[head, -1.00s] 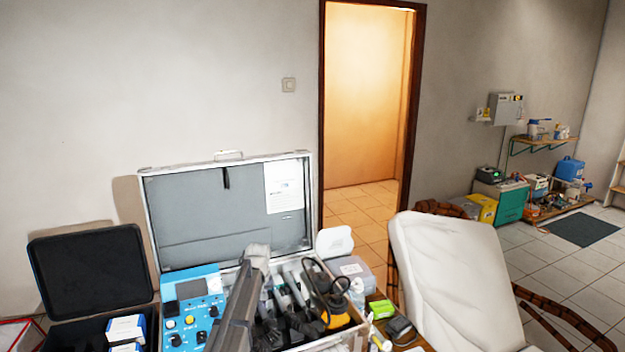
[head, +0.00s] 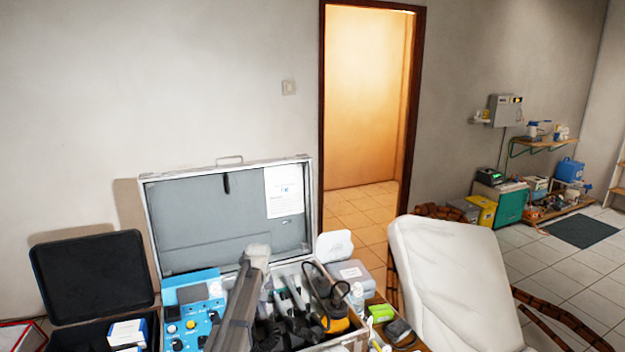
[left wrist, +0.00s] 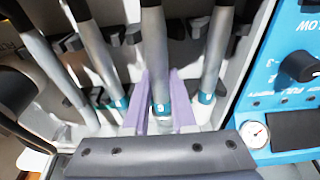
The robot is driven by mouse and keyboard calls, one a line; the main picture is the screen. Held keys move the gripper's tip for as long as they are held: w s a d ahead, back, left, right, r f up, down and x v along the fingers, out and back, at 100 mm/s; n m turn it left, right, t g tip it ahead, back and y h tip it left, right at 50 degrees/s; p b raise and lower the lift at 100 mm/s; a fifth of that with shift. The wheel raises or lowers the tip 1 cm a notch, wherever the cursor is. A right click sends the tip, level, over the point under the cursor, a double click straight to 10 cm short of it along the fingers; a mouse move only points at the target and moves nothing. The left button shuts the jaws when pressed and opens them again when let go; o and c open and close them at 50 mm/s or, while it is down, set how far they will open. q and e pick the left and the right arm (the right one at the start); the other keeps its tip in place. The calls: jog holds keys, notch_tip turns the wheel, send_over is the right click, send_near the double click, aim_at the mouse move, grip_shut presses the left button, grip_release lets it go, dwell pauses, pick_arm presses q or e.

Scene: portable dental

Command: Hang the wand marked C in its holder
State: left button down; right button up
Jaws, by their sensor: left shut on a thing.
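In the left wrist view, my left gripper (left wrist: 158,76) has its two pale lilac fingers shut on a grey wand (left wrist: 154,45) with a teal band near its end. The mark on the band is too small to read surely. The wand stands in line with a row of dark holder clips (left wrist: 133,35). I cannot tell whether it is seated in a clip. Similar wands stand to its left (left wrist: 101,62) and right (left wrist: 213,55). In the head view my grey left arm reaches over the case and hides its gripper. My right gripper is not in view.
The open silver case (head: 228,222) holds a blue control panel (head: 190,318), which is beside the wands. A black open box (head: 90,275) stands to the left. A grey lidded box (head: 352,274) and a white chair (head: 450,280) are to the right.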

pick_arm(q)
jog(key=shift+w+a+p+v, duration=0.1)
jog(key=shift+w+p+v, duration=0.1)
jog(key=shift+p+v, duration=0.7)
jog(key=shift+w+a+p+v, duration=0.1)
jog(key=shift+w+p+v, duration=0.05)
jog(key=shift+p+v, duration=0.75)
jog(key=shift+w+a+p+v, duration=0.1)
jog(key=shift+w+p+v, duration=0.1)
jog(key=shift+p+v, duration=0.7)
jog(key=shift+r, duration=0.15)
